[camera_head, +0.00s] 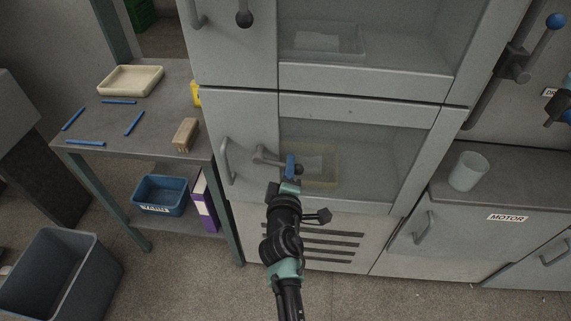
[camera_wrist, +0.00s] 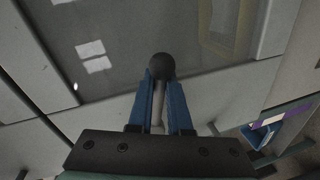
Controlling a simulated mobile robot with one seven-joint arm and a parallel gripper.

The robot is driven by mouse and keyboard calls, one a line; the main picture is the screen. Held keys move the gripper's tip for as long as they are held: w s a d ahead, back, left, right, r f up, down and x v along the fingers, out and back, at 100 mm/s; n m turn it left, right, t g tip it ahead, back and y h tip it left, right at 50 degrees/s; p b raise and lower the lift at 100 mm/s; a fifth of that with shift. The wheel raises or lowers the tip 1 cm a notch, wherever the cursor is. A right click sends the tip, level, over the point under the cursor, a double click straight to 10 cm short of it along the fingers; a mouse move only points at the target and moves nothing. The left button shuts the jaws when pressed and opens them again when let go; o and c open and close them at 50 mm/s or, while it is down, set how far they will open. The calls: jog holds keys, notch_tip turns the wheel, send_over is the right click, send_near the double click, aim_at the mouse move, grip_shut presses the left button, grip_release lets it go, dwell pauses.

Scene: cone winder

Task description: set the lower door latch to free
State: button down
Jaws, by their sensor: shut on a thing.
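The lower door latch (camera_head: 268,157) is a grey lever on the lower cabinet door (camera_head: 243,188). It points to the right and slightly down from its pivot near the door's left side. My gripper (camera_head: 291,166) is at the lever's free end, in front of the lower window. In the wrist view, the blue fingers of my gripper (camera_wrist: 161,98) are shut on the lever's grey rod. The dark ball knob of the lower door latch (camera_wrist: 160,66) sticks out just beyond the fingertips. In the head view the fingers partly hide the lever's end.
A curved door handle (camera_head: 226,160) stands left of the latch. The upper latch's dark ball (camera_head: 244,19) hangs above. A side table (camera_head: 85,139) with a tray (camera_head: 131,81) stands left, a grey bin (camera_head: 62,270) below. A cup (camera_head: 468,171) stands on the right counter.

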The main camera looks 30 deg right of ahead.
jog(key=shift+d+r+n+p, duration=0.15)
jog(key=shift+r+n+p, duration=0.3)
jog(key=shift+r+n, duration=0.35)
jog(key=shift+f, duration=0.1)
jog(key=c, duration=0.8)
grip_release()
jog(key=shift+c, duration=0.2)
jog(key=v, duration=1.3)
jog(key=shift+a+p, duration=0.25)
jog(key=shift+p, duration=0.15)
jog(key=shift+w, duration=0.1)
